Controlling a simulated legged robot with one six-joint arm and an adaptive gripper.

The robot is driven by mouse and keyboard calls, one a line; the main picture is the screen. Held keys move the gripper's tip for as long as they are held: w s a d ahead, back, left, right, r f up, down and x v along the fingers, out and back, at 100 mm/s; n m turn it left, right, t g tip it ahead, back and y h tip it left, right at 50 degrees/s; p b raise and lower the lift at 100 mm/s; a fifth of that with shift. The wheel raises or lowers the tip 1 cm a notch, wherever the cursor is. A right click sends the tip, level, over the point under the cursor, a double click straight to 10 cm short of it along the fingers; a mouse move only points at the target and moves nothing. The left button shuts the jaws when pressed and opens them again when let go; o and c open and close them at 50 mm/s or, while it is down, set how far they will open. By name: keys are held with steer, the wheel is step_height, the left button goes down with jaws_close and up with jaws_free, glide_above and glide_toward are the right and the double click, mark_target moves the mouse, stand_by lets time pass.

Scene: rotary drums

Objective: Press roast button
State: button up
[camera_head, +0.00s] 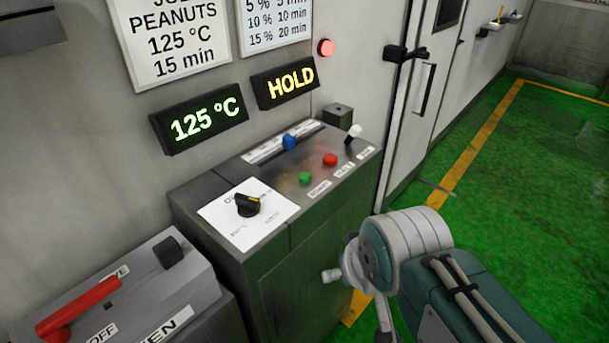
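A control console (300,235) stands against the wall in the head view. Its sloped top carries a green button (305,179), a red button (330,160) and a blue knob or button (289,142). A small white label (319,189) sits in front of the green button, and another (344,170) in front of the red one. Their print is too small to read surely, so I cannot tell which button is marked roast. My arm is at the lower right, in front of the console and apart from the buttons. I cannot make out my gripper's fingers.
A black dial (247,205) and a white-tipped lever (353,132) are on the console. Displays read 125 °C (200,125) and HOLD (285,83); a red lamp (326,47) glows. A box with a red handle (78,309) stands left. Green floor (530,220) is clear at right.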

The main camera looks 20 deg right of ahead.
jaws_close()
stand_by(1.1)
